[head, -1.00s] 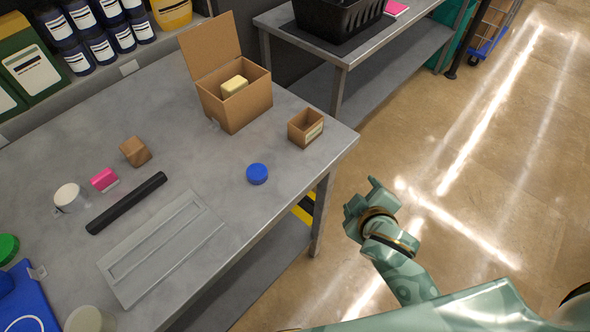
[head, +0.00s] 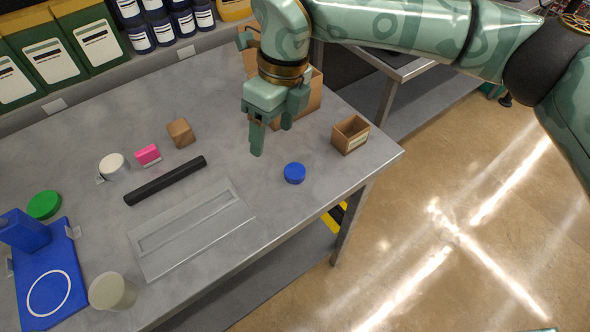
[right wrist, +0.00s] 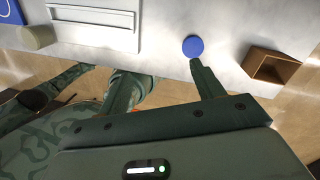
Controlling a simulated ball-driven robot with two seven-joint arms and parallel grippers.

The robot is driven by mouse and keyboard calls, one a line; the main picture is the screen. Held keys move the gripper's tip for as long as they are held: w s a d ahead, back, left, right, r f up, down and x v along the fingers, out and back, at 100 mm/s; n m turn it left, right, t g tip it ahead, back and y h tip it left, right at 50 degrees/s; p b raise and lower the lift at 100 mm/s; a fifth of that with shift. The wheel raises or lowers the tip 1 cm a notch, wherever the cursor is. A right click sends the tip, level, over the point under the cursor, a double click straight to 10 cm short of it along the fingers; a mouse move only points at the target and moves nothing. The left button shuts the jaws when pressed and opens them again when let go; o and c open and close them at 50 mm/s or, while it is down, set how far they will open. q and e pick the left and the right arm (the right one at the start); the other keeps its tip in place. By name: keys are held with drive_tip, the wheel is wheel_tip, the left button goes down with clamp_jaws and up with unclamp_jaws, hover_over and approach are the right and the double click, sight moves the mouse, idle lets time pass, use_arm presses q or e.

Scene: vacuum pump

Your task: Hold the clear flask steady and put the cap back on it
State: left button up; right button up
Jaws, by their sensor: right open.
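A blue cap (head: 294,173) lies flat on the grey table, left of the small open box; it also shows in the right wrist view (right wrist: 193,46). A pale, slightly see-through cylinder (head: 112,291), which may be the clear flask, stands upright at the table's near left; it shows at the upper left of the right wrist view (right wrist: 36,37). I cannot see whether its top is open. My right gripper (head: 272,138) is open and empty, pointing down above the table, a little left of and behind the blue cap in the head view. My left gripper is not in view.
A blue stand (head: 60,277) with a white ring, a green lid (head: 44,205), a white-topped jar (head: 113,165), a pink block (head: 148,154), a brown block (head: 180,132), a black bar (head: 165,181) and a grey panel (head: 190,230) occupy the left. A small brown box (head: 350,134) stands right.

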drive_tip(key=shift+m+t+h, duration=0.4)
drive_tip(key=shift+m+h, duration=0.1)
drive_tip(key=shift+h, duration=0.4)
drive_tip(key=d, duration=0.1)
drive_tip(key=w+d+r, duration=0.1)
drive_tip(key=w+d, duration=0.1)
drive_tip(key=shift+w+d+r, duration=0.2)
drive_tip(key=shift+d+r, duration=0.1)
drive_tip(key=shift+r, duration=0.05)
drive_tip(key=shift+f, duration=0.1)
drive_tip(key=b, duration=0.2)
hover_over(296, 171)
drive_tip(key=f, duration=1.1)
drive_tip(key=shift+s+a, duration=0.15)
drive_tip(key=shift+a, duration=0.05)
wheel_tip(296, 171, down, 5)
drive_tip(key=shift+d+f+b, duration=0.1)
drive_tip(key=shift+d+b, duration=0.05)
drive_tip(key=shift+b, duration=0.25)
drive_tip(key=shift+c, duration=0.4)
